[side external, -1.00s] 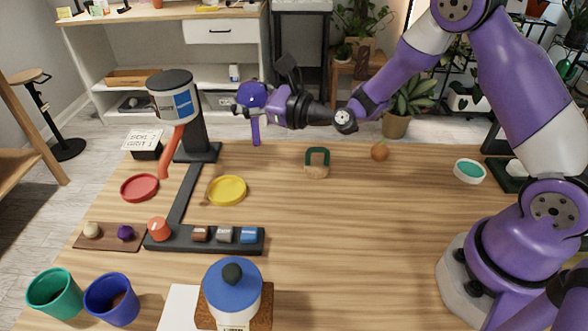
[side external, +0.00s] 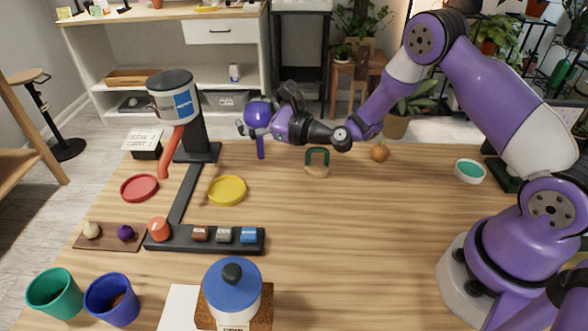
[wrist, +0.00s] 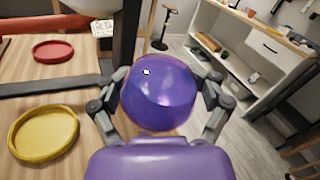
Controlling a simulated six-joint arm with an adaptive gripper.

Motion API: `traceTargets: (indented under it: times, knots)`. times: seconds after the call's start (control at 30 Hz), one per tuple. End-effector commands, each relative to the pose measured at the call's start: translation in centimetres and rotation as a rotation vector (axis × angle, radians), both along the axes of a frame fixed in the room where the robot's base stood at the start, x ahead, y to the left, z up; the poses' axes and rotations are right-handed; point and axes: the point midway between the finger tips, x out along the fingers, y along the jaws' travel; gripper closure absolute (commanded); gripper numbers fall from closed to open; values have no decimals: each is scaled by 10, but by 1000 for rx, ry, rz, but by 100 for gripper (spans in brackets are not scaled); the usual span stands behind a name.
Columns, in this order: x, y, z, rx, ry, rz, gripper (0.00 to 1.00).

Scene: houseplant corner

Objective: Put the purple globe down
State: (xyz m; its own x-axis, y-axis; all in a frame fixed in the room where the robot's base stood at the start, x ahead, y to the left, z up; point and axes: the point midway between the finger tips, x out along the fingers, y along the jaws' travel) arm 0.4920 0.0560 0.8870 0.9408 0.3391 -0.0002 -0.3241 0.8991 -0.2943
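The purple globe (side external: 259,112) is a shiny ball with a thin purple stem hanging below it. My gripper (side external: 262,124) is shut on it and holds it in the air near the far edge of the table, right of the black stand. In the wrist view the globe (wrist: 160,92) sits between the two fingers of my gripper (wrist: 161,100), which press on its left and right sides. The stem is hidden in the wrist view.
A yellow saucer (side external: 227,191) and a red saucer (side external: 139,188) lie on the table (side external: 350,250). A dispenser (side external: 174,98) on a black stand rises left of the globe. A green-topped wooden piece (side external: 317,162) and an orange ball (side external: 380,153) stand right. The table's right middle is clear.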

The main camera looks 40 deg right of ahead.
Motion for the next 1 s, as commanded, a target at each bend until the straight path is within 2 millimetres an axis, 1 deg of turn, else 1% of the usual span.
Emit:
traceTargets:
  times: [0.43,0.53,0.77,0.8,1.0]
  knots:
    - [-1,-1,-1,0,1,0,6]
    - [-10,-4,-2,2,5,-1,6]
    - [-38,-14,-2,1,5,1,6]
    - [-41,-15,-2,1,5,0,0]
    - [-48,-17,0,0,0,0,0]
